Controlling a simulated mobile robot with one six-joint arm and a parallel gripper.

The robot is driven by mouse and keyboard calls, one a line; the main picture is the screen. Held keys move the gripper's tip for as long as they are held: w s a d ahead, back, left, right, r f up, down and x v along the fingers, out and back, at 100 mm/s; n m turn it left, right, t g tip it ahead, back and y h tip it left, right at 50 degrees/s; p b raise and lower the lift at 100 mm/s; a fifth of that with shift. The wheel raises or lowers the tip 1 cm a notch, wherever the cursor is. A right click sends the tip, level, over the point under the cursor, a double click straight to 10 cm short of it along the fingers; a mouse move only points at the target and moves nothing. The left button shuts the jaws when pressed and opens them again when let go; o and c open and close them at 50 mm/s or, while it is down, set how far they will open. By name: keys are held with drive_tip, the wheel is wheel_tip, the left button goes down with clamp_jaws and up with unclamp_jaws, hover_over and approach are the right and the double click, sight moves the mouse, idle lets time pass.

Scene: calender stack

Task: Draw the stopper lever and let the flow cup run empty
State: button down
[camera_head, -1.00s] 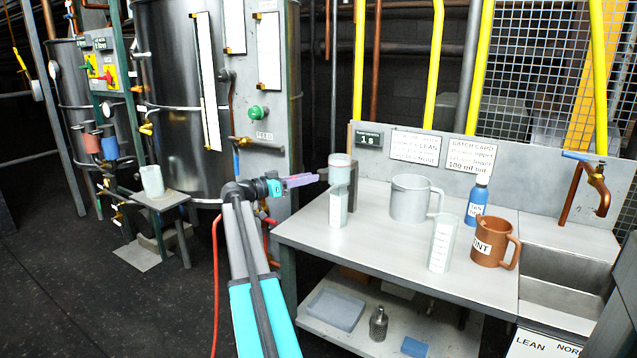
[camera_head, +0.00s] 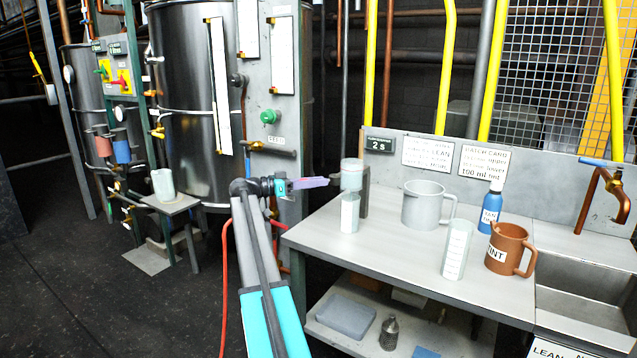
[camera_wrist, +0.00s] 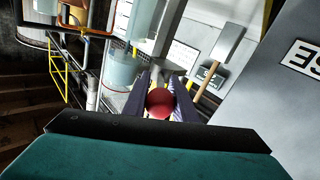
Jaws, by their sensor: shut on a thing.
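My gripper (camera_head: 326,182) is at the left end of the bench, left of the flow cup (camera_head: 351,174). In the wrist view, my gripper (camera_wrist: 160,97) is shut on a round red knob (camera_wrist: 160,104), which I take to be the end of the stopper lever. The rest of the lever is hidden. The cup is pale and translucent, above a clear cylinder (camera_head: 349,212) on the bench. I cannot tell the liquid level in it. The timer display (camera_head: 379,145) behind reads 2 s.
A grey jug (camera_head: 424,204), a blue bottle (camera_head: 490,208), a tall clear cylinder (camera_head: 456,250) and a copper-coloured jug (camera_head: 506,248) stand to the right on the bench (camera_head: 400,258). A sink (camera_head: 578,285) is at the far right. Large steel tanks stand behind left.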

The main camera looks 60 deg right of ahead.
drive_tip(key=shift+d+r, duration=0.1)
drive_tip(key=shift+d, duration=0.05)
drive_tip(key=c, duration=1.8)
unclamp_jaws()
drive_tip(key=shift+o, duration=0.3)
drive_tip(key=shift+w, duration=0.1)
drive_tip(key=p+v, duration=0.1)
drive_tip(key=v, duration=1.3)
drive_tip(key=shift+p, duration=0.35)
idle(2.4)
